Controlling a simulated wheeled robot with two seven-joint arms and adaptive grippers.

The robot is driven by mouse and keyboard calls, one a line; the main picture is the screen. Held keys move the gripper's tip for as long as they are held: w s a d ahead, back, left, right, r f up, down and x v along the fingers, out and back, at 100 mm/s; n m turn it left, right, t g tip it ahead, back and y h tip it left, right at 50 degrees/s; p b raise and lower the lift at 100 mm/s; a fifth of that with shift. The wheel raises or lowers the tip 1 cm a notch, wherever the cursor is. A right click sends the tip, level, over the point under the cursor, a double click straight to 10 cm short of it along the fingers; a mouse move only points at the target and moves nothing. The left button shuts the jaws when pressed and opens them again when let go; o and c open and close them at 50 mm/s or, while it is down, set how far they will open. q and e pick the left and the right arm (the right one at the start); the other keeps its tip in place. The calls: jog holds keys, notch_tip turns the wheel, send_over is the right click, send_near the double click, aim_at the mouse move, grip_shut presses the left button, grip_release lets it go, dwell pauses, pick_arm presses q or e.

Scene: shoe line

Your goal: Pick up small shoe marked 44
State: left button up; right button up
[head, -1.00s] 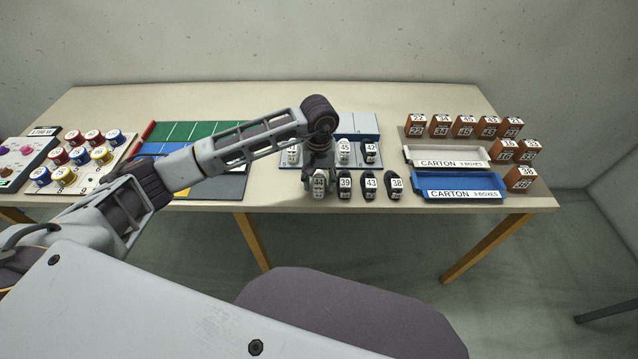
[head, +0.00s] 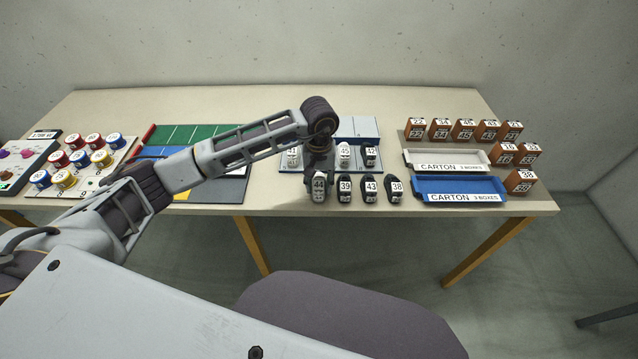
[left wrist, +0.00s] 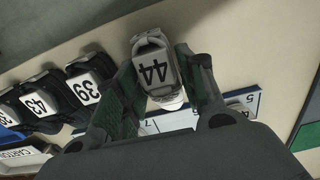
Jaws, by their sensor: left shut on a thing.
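The small shoe marked 44 (head: 319,187) is white with a dark-numbered white label. It is at the left end of the front row of shoes in the head view. My left gripper (head: 318,172) comes down on it from above and is shut on it. In the left wrist view the shoe (left wrist: 153,65) sits between the two fingers of the gripper (left wrist: 158,85), label facing the camera. I cannot tell whether the shoe still touches the table. My right gripper is in neither view.
Dark shoes marked 39 (head: 345,188), 43 (head: 370,189) and 38 (head: 395,190) stand close to the right. Behind are shoes marked 45 (head: 344,152) and 42 (head: 369,154). A blue carton tray (head: 460,186) and brown boxes (head: 520,180) lie further right.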

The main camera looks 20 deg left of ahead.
aim_at(319, 180)
pick_arm(q)
jog(key=shift+r, duration=0.4)
notch_tip(319, 180, up, 7)
jog(key=shift+r, duration=0.15)
jog(key=shift+r+b, duration=0.3)
jog(key=shift+r, duration=0.4)
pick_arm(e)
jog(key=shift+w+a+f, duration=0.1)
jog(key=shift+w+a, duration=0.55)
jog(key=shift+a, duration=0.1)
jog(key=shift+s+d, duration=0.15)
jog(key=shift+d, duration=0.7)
pick_arm(q)
jog(key=shift+s, duration=0.1)
